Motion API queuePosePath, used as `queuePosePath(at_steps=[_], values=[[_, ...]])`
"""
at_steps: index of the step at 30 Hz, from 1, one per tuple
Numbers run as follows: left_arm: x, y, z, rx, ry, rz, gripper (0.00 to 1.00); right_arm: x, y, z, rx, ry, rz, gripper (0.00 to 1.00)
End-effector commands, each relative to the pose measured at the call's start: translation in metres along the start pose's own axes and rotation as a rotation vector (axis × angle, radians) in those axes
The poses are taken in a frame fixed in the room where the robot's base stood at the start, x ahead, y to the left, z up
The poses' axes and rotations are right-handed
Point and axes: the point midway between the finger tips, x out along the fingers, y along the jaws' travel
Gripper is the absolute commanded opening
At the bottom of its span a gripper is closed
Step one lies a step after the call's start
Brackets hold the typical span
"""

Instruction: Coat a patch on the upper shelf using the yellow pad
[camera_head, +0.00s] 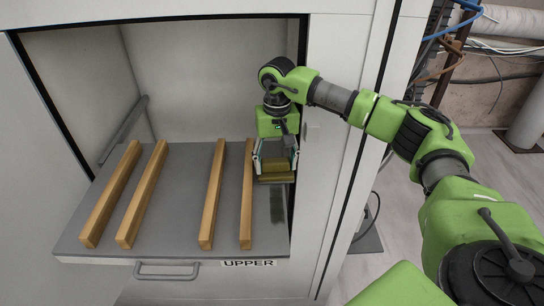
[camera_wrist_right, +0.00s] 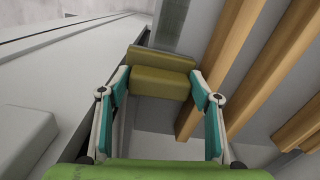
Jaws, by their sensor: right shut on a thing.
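The upper shelf (camera_head: 180,215) is a grey slab pulled out of a white cabinet, with an "UPPER" label (camera_head: 249,263) on its front edge. My right gripper (camera_head: 275,162) is over the shelf's right side, pointing down, shut on the yellow pad (camera_head: 275,172). In the right wrist view the pad (camera_wrist_right: 160,84) sits between the two teal fingers. I cannot tell whether its underside touches the shelf. A dark greenish strip (camera_head: 277,206) lies on the shelf just in front of the pad, right of the rightmost wooden bar. My left gripper is not in view.
Several wooden bars lie front to back on the shelf; the rightmost bar (camera_head: 246,205) is close to the pad's left. The cabinet's side frame (camera_head: 325,160) stands close on the right. A handle (camera_head: 165,272) sticks out at the shelf's front.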

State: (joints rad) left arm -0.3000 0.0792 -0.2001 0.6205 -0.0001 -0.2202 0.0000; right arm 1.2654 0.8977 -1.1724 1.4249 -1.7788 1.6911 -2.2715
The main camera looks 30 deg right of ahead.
Motion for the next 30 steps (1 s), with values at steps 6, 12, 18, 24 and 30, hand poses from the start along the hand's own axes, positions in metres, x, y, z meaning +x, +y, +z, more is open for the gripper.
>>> queuePosePath(at_steps=[6,12,18,24,30], values=[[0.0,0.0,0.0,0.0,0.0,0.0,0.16,0.001,0.003,0.009,0.005,-0.008,0.012,0.24],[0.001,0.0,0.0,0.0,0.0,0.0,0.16,-0.001,-0.001,0.027,0.001,-0.005,0.01,0.24],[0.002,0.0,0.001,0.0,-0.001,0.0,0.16,-0.003,-0.005,0.04,0.0,-0.002,0.007,0.23],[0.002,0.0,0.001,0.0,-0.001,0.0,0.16,-0.004,-0.006,0.042,0.0,-0.001,0.005,0.23],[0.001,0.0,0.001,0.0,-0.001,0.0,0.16,-0.005,-0.006,0.042,0.0,0.0,0.004,0.23]])
